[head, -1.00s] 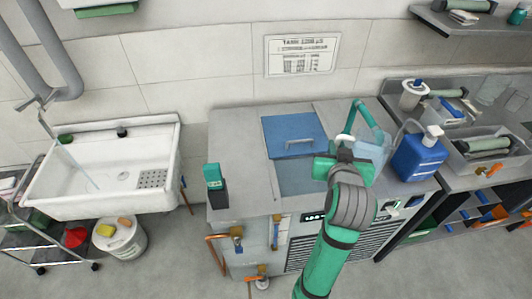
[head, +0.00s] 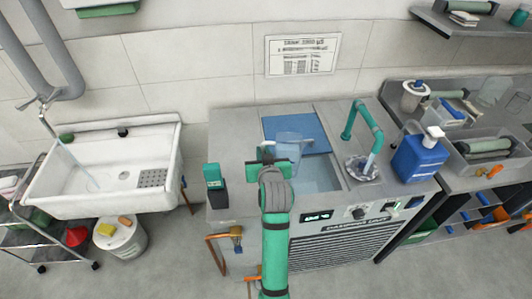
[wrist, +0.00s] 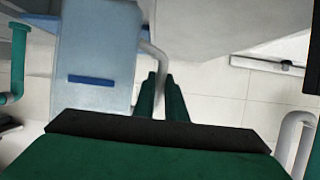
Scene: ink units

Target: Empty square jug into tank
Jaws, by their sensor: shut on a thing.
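My gripper (head: 272,160) is shut on the handle of the square jug. The square jug (head: 289,145) is translucent pale blue and looks about upright in the head view. In the wrist view the jug (wrist: 95,45) fills the upper left, with a dark blue bar across it; its grey handle (wrist: 158,62) runs between my fingers (wrist: 161,98). The tank (head: 318,177) is an open basin in the grey counter, with liquid in it. The jug is above the tank's back left part and the blue lid. How full the jug is, I cannot tell.
The blue lid (head: 300,128) covers the tank's back. A teal tap (head: 362,120) stands right of the tank above a small round drain (head: 360,168), with a pale stream below its spout. A blue jerrycan (head: 419,158) stands further right, a teal-topped bottle (head: 214,184) left.

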